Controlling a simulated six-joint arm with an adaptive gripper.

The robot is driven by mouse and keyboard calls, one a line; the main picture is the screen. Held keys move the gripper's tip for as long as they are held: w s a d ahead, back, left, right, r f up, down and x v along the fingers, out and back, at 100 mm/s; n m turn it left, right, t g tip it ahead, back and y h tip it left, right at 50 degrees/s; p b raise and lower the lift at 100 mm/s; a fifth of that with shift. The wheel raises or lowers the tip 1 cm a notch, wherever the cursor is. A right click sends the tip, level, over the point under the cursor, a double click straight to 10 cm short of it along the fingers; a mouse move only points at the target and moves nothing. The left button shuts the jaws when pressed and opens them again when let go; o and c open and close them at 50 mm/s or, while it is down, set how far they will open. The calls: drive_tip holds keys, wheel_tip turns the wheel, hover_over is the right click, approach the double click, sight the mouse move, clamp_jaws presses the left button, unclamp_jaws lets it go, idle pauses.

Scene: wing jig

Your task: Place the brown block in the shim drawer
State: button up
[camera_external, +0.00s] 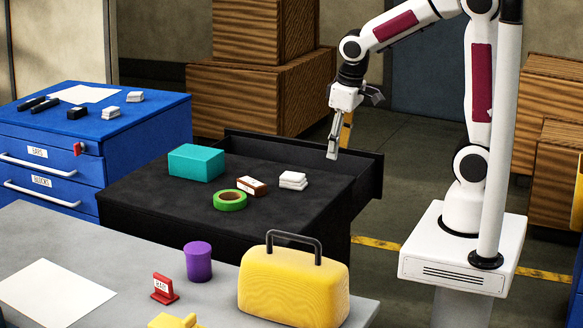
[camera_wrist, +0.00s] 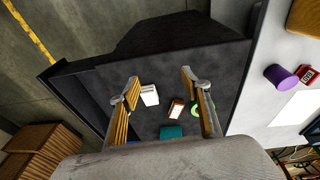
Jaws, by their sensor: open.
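The brown block (camera_external: 251,186), with a white label on it, lies on the black cabinet top (camera_external: 140,192) between a green tape roll and a white stack. In the wrist view the brown block (camera_wrist: 176,108) shows between and beyond my fingers. My gripper (camera_external: 335,150) is open and empty, raised above the cabinet's right rear side, apart from the block; its two fingers also show in the wrist view (camera_wrist: 160,88). A black open drawer (camera_external: 368,180) extends at the cabinet's back right. I see no readable label on it, so I cannot tell if it is the shim drawer.
A teal box (camera_external: 196,162), green tape roll (camera_external: 230,201) and white stack (camera_external: 293,180) lie near the block. A blue cabinet (camera_external: 60,125) with shut, labelled drawers stands left. The grey bench (camera_external: 120,262) in front carries a yellow case (camera_external: 293,285) and purple cylinder (camera_external: 198,264).

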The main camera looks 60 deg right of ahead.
drive_tip(key=m+h, duration=0.1)
drive_tip(key=m, duration=0.1)
approach(252, 181)
drive_tip(key=s+f, duration=0.1)
drive_tip(key=s, duration=0.1)
drive_tip(key=s+f, duration=0.1)
drive_tip(key=s, duration=0.1)
drive_tip(key=s+d+f, duration=0.1)
drive_tip(key=s, duration=0.1)
drive_tip(key=shift+s+f, duration=0.3)
drive_tip(key=shift+s, duration=0.05)
drive_tip(key=w+t, duration=0.1)
drive_tip(key=w, duration=0.2)
drive_tip(key=shift+w+f+m, duration=0.2)
drive_tip(key=shift+m, duration=0.2)
drive_tip(key=w+r, duration=0.1)
drive_tip(key=w+r+t, duration=0.1)
drive_tip(key=w, duration=0.1)
drive_tip(key=shift+m, duration=0.4)
drive_tip(key=shift+w+r, duration=0.1)
drive_tip(key=shift+w, duration=0.2)
drive_tip(key=shift+w+a+m, duration=0.1)
drive_tip(key=shift+m, duration=0.5)
drive_tip(key=shift+x, duration=1.25)
